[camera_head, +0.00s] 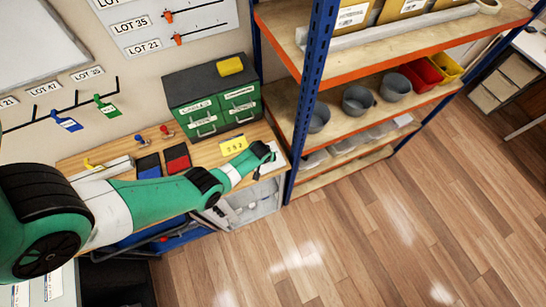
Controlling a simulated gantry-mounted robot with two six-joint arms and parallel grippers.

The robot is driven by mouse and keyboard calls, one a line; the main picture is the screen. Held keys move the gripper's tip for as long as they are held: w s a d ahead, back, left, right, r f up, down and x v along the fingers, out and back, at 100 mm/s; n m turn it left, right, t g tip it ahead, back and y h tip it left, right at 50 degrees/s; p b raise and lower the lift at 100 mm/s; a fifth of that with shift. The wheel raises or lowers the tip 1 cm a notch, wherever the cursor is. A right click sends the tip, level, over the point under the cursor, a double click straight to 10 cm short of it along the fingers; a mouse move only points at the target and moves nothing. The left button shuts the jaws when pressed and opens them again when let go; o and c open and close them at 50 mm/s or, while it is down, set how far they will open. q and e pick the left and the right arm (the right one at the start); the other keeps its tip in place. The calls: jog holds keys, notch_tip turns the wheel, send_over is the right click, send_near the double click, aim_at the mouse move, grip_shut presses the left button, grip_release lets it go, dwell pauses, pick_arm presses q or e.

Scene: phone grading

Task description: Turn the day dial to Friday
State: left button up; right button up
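I cannot make out a day dial or the word Friday in this view. My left arm comes in from the left and reaches across the wooden bench (262,130). My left gripper (265,152) is at the bench's right end, small and dark. It is over or in front of a white plate or card (279,161), which it partly hides. I cannot tell whether it touches anything or whether its fingers are open. A yellow number card (233,146) stands just left of it. My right gripper is not in view.
A blue-posted shelf (300,120) with grey bowls (357,100) rises close on the right. The floor in front is clear.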

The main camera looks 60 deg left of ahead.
pick_arm(q)
jog(key=shift+w+a+f, duration=0.1)
jog(key=shift+a+f, duration=0.1)
jog(key=shift+f, duration=0.25)
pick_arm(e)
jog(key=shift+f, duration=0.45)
pick_arm(q)
grip_shut()
